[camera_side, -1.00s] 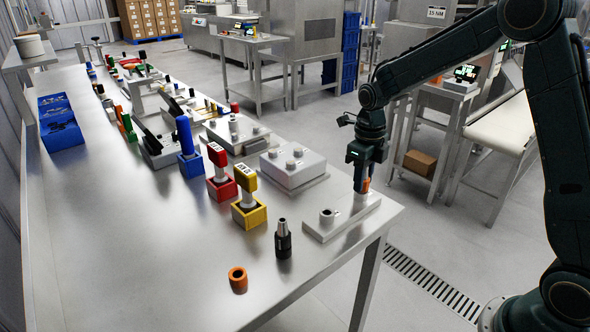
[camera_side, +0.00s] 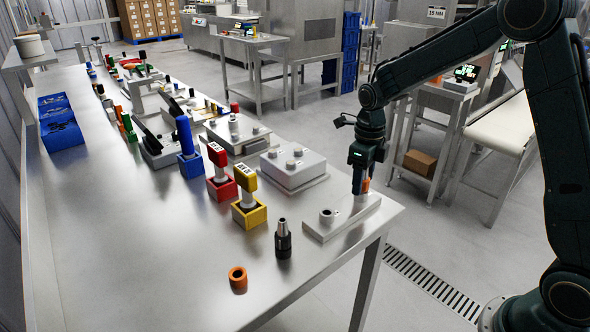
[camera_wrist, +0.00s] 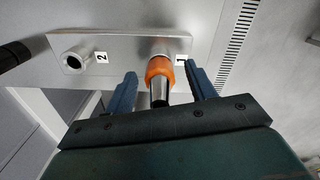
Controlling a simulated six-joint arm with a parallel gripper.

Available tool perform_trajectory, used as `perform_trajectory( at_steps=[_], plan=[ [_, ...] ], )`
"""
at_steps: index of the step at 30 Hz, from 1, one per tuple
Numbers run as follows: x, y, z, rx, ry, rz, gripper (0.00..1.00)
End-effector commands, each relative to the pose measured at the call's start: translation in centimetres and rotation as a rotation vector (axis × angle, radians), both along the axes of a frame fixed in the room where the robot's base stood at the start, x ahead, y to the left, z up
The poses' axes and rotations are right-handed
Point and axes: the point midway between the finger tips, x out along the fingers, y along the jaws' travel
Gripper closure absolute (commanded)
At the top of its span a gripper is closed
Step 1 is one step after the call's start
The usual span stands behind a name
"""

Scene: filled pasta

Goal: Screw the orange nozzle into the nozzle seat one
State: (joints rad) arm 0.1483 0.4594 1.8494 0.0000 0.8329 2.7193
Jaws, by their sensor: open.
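The orange nozzle (camera_wrist: 160,68), an orange collar with a metal tip, stands at the seat marked 1 in the wrist view. It covers nozzle seat one (camera_wrist: 160,53), of which only a little rim shows. The grey seat plate (camera_wrist: 120,45) carries both seats. My gripper (camera_wrist: 163,80) is open, with one blue finger on each side of the nozzle and visible gaps to it. In the side view my gripper (camera_side: 362,184) is down over the plate's far right end, and only a sliver of the orange nozzle (camera_side: 366,185) shows beside the fingers. Thread depth cannot be seen.
The empty seat marked 2 (camera_wrist: 74,60) is on the same plate. A black nozzle (camera_side: 283,240) and an orange ring-shaped piece (camera_side: 238,279) stand on the table to the left. A white box (camera_side: 293,167) with knobs is behind the plate. The table edge is close.

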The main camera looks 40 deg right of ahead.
Motion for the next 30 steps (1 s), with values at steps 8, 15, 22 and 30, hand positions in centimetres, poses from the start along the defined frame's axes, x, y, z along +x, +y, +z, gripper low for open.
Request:
perform_trajectory(
  at_steps=[8,15,22,30],
  plan=[
    [0.0,0.0,0.01,0.0,0.0,0.216,0.45],
    [0.0,0.0,0.01,0.0,0.0,0.401,0.45],
    [0.0,0.0,0.01,0.0,0.0,0.579,0.45],
    [0.0,0.0,0.01,0.0,0.0,0.783,0.45]
  ],
)
